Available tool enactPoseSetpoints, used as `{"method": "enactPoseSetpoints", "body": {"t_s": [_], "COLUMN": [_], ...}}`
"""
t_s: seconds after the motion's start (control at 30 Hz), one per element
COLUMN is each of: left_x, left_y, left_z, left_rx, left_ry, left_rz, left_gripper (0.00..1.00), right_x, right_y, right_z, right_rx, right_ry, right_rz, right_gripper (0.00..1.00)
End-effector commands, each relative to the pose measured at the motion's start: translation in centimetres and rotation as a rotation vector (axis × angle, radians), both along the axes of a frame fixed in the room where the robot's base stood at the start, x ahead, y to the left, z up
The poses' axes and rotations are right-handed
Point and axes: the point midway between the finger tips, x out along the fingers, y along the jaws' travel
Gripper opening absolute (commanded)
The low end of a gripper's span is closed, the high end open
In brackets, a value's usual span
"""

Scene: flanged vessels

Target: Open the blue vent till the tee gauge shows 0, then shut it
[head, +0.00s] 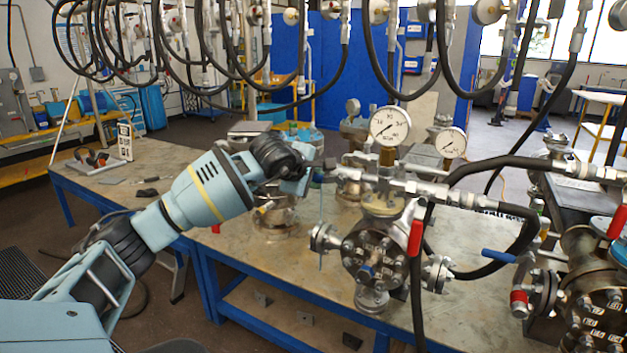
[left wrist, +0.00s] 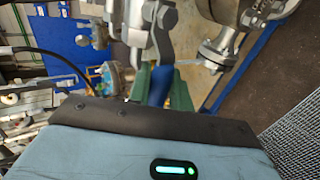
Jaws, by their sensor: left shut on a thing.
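The near vessel (head: 376,252) is a flanged metal body on the bench, with a metal tee line (head: 385,178) across its top. A round white gauge (head: 389,126) stands on the tee; its needle is too small to read surely. My left gripper (head: 308,176) is at the left end of this line. In the left wrist view, its green fingers (left wrist: 161,84) are shut on the blue vent handle (left wrist: 158,88). In the head view the gripper hides most of that handle. My right gripper is in neither view.
A red lever (head: 417,237) hangs at the near vessel's right. A second gauge (head: 452,142) stands behind. Another vessel at right has a blue lever (head: 498,256). Black hoses (head: 505,165) loop across and overhead. The bench's left part (head: 130,187) is mostly clear.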

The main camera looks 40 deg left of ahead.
Motion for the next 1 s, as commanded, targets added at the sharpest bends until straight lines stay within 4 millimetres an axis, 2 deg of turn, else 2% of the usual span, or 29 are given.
{"method": "enactPoseSetpoints", "body": {"t_s": [0.5, 0.53, 0.67, 1.0], "left_x": [0.01, 0.01, 0.0, -0.21], "left_y": [0.04, 0.05, 0.03, 0.0], "left_z": [0.24, 0.25, 0.23, 0.32], "left_rx": [0.023, 0.022, 0.021, 0.021], "left_ry": [0.002, 0.002, 0.002, 0.003], "left_rz": [0.0, 0.0, 0.001, 0.001], "left_gripper": [0.0, 0.23, 0.4, 0.4], "right_x": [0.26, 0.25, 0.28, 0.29], "right_y": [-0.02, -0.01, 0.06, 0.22], "right_z": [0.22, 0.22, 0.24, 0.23], "right_rx": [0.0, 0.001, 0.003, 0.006], "right_ry": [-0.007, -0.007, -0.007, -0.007], "right_rz": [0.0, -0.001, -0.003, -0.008], "right_gripper": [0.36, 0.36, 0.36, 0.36]}}
